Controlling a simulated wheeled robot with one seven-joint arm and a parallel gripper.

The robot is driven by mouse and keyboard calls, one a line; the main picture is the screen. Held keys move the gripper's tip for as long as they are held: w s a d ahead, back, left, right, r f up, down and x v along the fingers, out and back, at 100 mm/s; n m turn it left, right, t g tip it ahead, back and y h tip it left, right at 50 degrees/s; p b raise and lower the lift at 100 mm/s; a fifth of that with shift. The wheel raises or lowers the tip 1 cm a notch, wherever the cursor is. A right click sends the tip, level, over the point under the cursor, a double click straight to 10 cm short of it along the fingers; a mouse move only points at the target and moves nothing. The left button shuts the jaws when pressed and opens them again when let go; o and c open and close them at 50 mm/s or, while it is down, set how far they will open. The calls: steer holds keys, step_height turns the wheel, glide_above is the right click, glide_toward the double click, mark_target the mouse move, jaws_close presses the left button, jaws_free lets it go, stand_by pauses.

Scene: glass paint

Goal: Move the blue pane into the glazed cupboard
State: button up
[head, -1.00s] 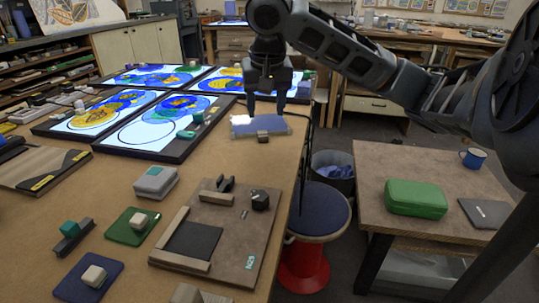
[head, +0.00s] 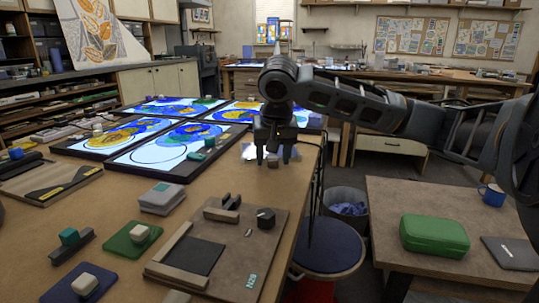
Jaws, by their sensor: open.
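A dark blue pane (head: 62,291) with a pale block on it lies on the workbench at the lower left. A green pane (head: 118,243) with a similar block lies just above it. My gripper (head: 272,158) is open at the bench's far right corner. Its fingers point down, in front of or around a pale, bluish reflective plate (head: 249,153) with a small dark knob (head: 273,163). The fingers partly hide this plate, and I cannot tell whether they touch it. I cannot make out a glazed cupboard with certainty.
Several lit light panels (head: 162,150) cover the bench's far side. A brown jig board (head: 226,268) and a grey block (head: 161,199) stand nearer. To the right are a stool (head: 332,245), a bin (head: 346,205) and a side table (head: 392,212) with a green case (head: 434,236).

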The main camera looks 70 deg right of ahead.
steer(key=shift+f, duration=0.1)
jaws_close()
stand_by(0.5)
steer(key=shift+d, duration=0.1)
